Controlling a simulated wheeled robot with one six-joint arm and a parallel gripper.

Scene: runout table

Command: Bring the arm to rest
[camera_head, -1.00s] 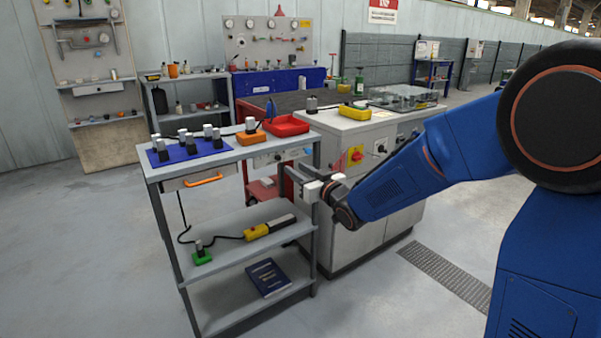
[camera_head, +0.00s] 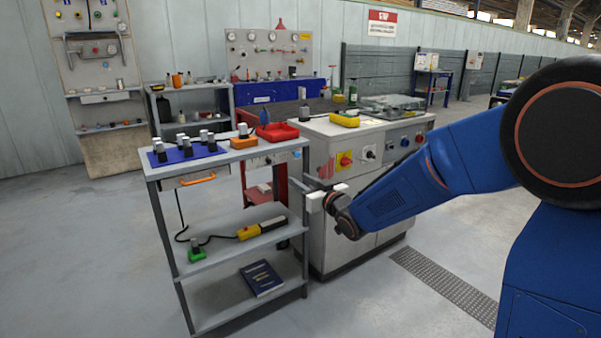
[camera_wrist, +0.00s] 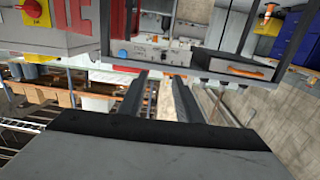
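My blue arm (camera_head: 400,193) reaches in from the right in the head view, bent at the elbow. My gripper (camera_head: 312,190) is at its far end, just right of the shelf cart's right post and in front of the grey machine cabinet. In the wrist view the two dark fingers of my gripper (camera_wrist: 158,95) stand apart with nothing held between them.
The grey shelf cart (camera_head: 215,266) stands close left of my gripper, with a blue mat (camera_head: 172,161), an orange block and a red tray (camera_head: 277,131) on top. The machine cabinet (camera_head: 330,240) stands behind. Open floor lies in front.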

